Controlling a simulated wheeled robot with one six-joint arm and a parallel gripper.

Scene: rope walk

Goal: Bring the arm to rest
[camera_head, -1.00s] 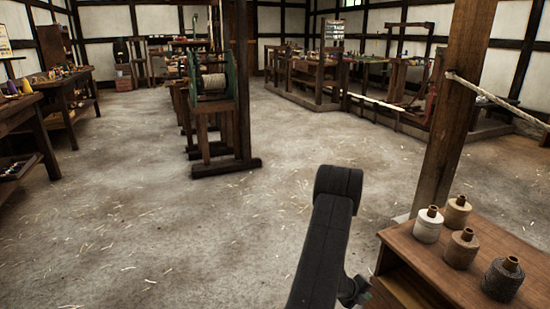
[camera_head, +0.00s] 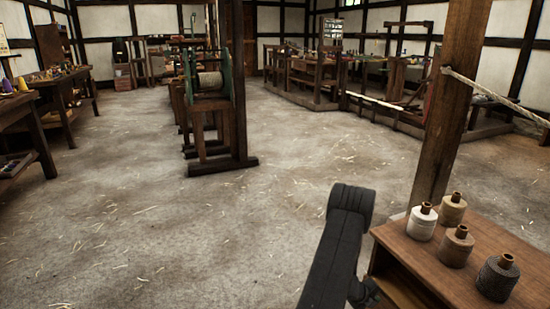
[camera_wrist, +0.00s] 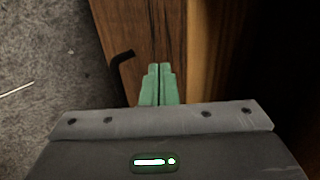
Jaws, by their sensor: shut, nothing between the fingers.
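My gripper (camera_wrist: 159,72) shows in the wrist view with its two green fingers together and nothing between them. Beyond the fingertips is a brown wooden surface (camera_wrist: 200,40), with grey floor to its left. A small dark hooked piece (camera_wrist: 122,57) lies against the wood just left of the fingers; I cannot tell what it is. In the head view my dark arm (camera_head: 340,245) rises from the bottom edge, left of the wooden cabinet (camera_head: 420,256). The gripper itself is hidden in that view.
Several twine spools, such as the white one (camera_head: 422,222), stand on the cabinet. A wooden post (camera_head: 447,120) with a rope (camera_head: 500,97) rises behind it. A winding stand (camera_head: 215,125) is at centre left, a workbench (camera_head: 40,105) far left. Floor between is clear.

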